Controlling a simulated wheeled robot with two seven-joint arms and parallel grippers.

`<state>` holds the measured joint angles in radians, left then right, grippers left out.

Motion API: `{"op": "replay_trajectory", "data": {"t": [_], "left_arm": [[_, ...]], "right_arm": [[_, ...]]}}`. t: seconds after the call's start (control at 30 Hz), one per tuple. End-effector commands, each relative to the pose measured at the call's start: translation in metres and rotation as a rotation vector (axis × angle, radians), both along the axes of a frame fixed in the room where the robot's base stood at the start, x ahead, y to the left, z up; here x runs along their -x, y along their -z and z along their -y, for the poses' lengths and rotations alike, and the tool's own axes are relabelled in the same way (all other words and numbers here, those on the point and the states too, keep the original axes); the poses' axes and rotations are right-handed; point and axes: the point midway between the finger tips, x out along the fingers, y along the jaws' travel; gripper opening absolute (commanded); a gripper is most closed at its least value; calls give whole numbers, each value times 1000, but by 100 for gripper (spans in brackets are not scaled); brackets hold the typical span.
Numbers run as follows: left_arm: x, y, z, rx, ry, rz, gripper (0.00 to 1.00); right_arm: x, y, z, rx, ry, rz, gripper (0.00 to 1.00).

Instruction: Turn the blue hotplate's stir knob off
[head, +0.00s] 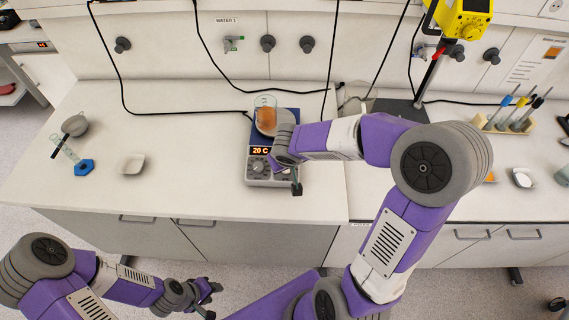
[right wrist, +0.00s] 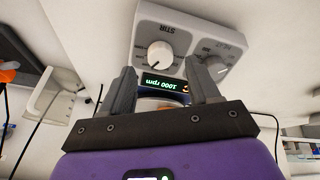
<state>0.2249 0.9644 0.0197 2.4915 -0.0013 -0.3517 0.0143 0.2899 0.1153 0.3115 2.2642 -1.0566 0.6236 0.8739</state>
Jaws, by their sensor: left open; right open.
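The blue hotplate (head: 256,135) stands on the bench with its grey control panel (head: 258,178) facing me and a lit "20 C" display. A glass vessel with orange contents (head: 266,115) is on its top. In the right wrist view, the stir knob (right wrist: 160,55) is round and white, beside a second knob (right wrist: 216,67); the display (right wrist: 165,84) reads 1000 rpm. My right gripper (right wrist: 162,70) is open, its fingers on either side of the stir knob's line of view; contact cannot be told. My left gripper (head: 212,300) is open and empty, low in front of the bench.
A white dish (head: 132,163), a blue hexagonal piece (head: 84,167) and a grey round item (head: 75,124) lie on the left bench. A rack of pen-like tools (head: 515,122) and a yellow device (head: 465,15) are at right. Black cables hang behind the hotplate.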

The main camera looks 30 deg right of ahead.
Motion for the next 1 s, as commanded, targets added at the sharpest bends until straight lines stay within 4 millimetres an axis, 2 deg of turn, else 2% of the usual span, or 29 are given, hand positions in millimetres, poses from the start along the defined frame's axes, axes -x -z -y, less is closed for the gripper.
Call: {"op": "replay_trajectory", "data": {"t": [0.03, 0.2, 0.57, 0.9, 0.93, 1.0], "left_arm": [[0, 4, 0, 0, 0, 0, 43], [0, 8, 0, 0, 0, 1, 43], [0, 8, 0, 0, 0, 1, 43], [0, 8, 0, 0, 0, 1, 43], [0, 8, 0, 0, 0, 1, 43], [0, 8, 0, 0, 0, 1, 43]], "right_arm": [[-3, 11, 1, -2, 0, -4, 61], [-10, 27, 4, -1, -1, -2, 61], [-12, 30, 5, -2, -1, 0, 61], [-12, 30, 5, -2, -1, -1, 9], [-12, 30, 5, -2, -1, -1, 5], [-12, 30, 5, -2, -2, -1, 5]]}}
